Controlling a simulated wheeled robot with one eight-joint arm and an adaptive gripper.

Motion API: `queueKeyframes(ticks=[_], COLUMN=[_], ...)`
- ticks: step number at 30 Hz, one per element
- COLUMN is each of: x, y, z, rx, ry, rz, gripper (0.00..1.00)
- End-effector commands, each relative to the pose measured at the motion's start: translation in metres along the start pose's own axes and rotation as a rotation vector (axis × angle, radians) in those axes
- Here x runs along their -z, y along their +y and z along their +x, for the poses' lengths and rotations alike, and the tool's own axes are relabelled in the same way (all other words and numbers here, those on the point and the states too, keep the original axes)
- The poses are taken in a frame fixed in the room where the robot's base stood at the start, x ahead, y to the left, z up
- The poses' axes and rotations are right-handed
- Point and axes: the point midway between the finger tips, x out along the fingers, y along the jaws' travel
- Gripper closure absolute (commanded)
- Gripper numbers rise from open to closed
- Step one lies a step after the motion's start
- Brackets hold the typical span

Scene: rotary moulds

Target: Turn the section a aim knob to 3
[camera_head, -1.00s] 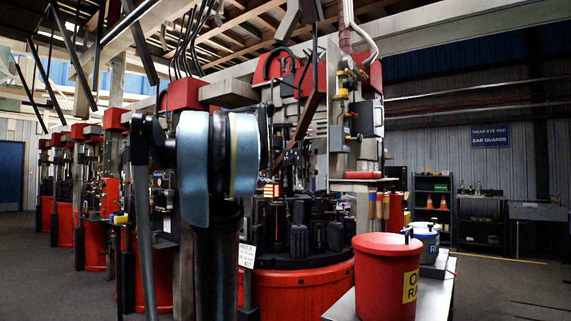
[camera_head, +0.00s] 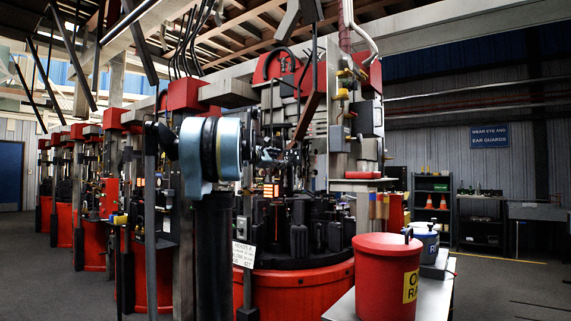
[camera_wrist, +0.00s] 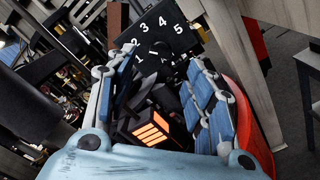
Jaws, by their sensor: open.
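The black dial plate (camera_wrist: 150,32) with white numerals 1 to 5 shows at the top of the wrist view, tilted. A dark knob (camera_wrist: 160,49) seems to sit below the numerals, but its outline and pointer are too small to read surely. My gripper (camera_wrist: 163,58) is open, its blue-padded fingers to either side of the view below the numerals, with nothing held between them. In the head view my gripper (camera_head: 278,156) reaches toward the machine's upright; the dial cannot be made out there.
A black block with a lit orange grid (camera_wrist: 150,130) lies between the fingers in the wrist view, below the dial. Red-based machines (camera_head: 290,290) stand in a row. A red bucket (camera_head: 384,275) and a blue-white pot (camera_head: 425,238) stand on a bench at right.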

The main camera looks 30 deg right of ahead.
Motion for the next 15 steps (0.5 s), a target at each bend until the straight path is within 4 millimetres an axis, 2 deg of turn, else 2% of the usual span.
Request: queueKeyframes(ticks=[6, 15], x=[0.000, 0.000], y=[0.000, 0.000], z=[0.039, 0.069], rx=[0.001, 0.001], ry=[-0.001, -0.001], rz=[0.000, 0.000], gripper=[0.52, 0.52])
